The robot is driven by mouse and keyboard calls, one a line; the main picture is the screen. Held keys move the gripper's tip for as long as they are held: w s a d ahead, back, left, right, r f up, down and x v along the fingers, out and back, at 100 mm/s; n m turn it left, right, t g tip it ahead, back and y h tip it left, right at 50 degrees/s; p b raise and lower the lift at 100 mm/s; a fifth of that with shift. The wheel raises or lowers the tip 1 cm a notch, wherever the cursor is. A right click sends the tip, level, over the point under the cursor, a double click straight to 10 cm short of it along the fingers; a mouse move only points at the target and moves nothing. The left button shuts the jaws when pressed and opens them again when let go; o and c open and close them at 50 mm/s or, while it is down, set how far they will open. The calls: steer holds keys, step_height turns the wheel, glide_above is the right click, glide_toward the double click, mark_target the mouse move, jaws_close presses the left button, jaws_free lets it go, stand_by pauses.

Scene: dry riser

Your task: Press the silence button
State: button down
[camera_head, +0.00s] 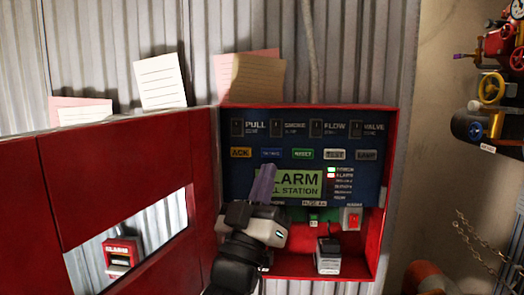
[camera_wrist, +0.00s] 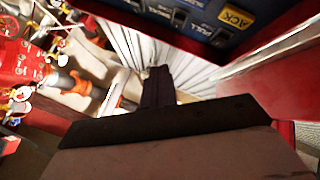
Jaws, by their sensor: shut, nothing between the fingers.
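The alarm panel (camera_head: 235,140) is a dark blue face inside an open red cabinet. Its button row runs ACK in yellow, a blue button, a green RESET and two greyish ones. The blue button (camera_head: 272,153) has a small blurred label, likely the silence button. My gripper (camera_head: 267,167) is shut and empty, its purple fingers pointing up in front of the screen. The fingertips appear just below the blue button; I cannot tell whether they touch the panel. In the wrist view the shut fingers (camera_wrist: 158,72) show beside the panel, and the blue button is not clearly visible.
The red cabinet door (camera_head: 110,170) with its window stands open at left. A green-lit screen (camera_head: 303,185) is partly behind my gripper. A red rocker switch (camera_head: 353,218) sits lower right. Red pipework with valve wheels (camera_head: 492,88) stands at right.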

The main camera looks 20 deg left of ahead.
mark_target(272, 153)
steer(key=shift+w, duration=0.1)
stand_by(0.3)
steer(key=w+a, duration=0.1)
steer(key=w, duration=0.7)
steer(key=shift+w+a, duration=0.3)
steer(key=shift+a, duration=0.05)
steer(key=shift+w, duration=0.15)
stand_by(1.7)
steer(key=shift+w+a, duration=0.1)
steer(key=shift+w, duration=0.15)
steer(key=shift+w+a+b, duration=0.1)
steer(key=shift+w+b, duration=0.25)
steer(key=shift+w, duration=0.15)
stand_by(0.7)
stand_by(0.3)
steer(key=shift+s+d, duration=0.2)
steer(key=shift+s, duration=0.75)
steer(key=shift+s, duration=0.1)
